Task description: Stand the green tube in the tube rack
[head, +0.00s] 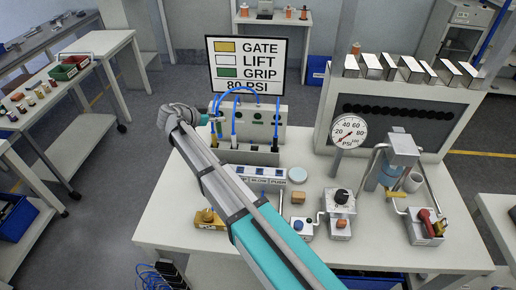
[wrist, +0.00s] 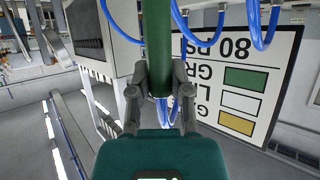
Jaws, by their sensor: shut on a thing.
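The green tube (wrist: 158,35) is held upright in the picture between the fingers of my gripper (wrist: 160,85) in the wrist view. Its top runs out of that frame. In the head view my gripper (head: 207,119) is at the left front of the grey panel box, and the tube is too small there to tell clearly. A low grey holder (head: 255,157) below the panel looks like the tube rack. Blue hoses (head: 237,98) loop down there to dark and coloured ends. Whether any of its slots is empty cannot be told.
The sign (head: 247,63) stands behind the panel; it also fills the right of the wrist view (wrist: 245,80). A pressure gauge (head: 348,131), a small orange block (head: 298,197) and a pale disc (head: 297,174) are on the white table (head: 400,255). My arm crosses the table's left part.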

